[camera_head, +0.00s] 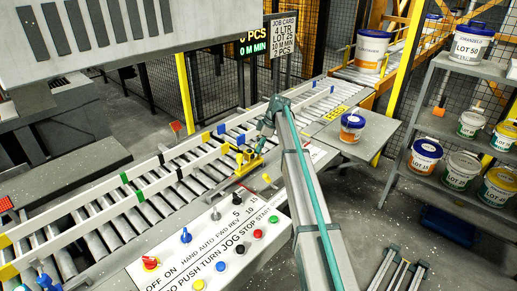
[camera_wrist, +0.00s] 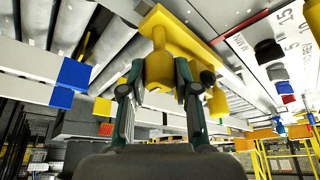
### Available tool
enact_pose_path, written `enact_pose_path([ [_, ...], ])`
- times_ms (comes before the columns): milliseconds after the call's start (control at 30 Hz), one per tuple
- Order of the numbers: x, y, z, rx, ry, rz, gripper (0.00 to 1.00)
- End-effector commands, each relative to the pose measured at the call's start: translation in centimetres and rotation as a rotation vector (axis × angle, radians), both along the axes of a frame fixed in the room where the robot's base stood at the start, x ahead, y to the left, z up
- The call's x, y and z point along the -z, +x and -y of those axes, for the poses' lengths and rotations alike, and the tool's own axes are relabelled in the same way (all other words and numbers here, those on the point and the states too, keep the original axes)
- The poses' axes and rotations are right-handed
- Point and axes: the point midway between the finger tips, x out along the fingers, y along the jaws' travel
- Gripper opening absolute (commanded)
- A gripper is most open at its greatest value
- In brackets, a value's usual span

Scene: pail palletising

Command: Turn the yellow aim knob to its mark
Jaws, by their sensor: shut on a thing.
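The yellow aim knob (camera_wrist: 158,66) is a short yellow cylinder joined to a yellow bracket (camera_wrist: 188,32) in the wrist view. My gripper (camera_wrist: 158,82) has its two dark green and grey fingers closed on either side of the knob. In the head view my gripper (camera_head: 259,143) is bent down over the conveyor's near rail, at the yellow bracket (camera_head: 246,164). The fingers hide much of the knob there. I cannot make out its mark in either view.
The roller conveyor (camera_head: 160,195) runs diagonally, with coloured clips on its rails. A control panel (camera_head: 205,262) with knobs and buttons lies in front. A pail (camera_head: 352,127) stands on a side table at right. A shelf (camera_head: 444,127) holds several pails.

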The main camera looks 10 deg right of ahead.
Motion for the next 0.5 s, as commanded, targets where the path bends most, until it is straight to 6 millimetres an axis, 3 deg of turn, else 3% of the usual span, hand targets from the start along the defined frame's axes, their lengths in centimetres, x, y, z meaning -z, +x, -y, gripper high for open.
enact_pose_path([
  [433, -0.04, 0.0, 0.04, -0.013, -0.001, 0.0, 0.0],
  [467, -0.04, 0.0, 0.04, -0.013, -0.001, 0.0, 0.32],
  [500, -0.04, 0.0, 0.04, -0.012, -0.001, -0.001, 0.39],
])
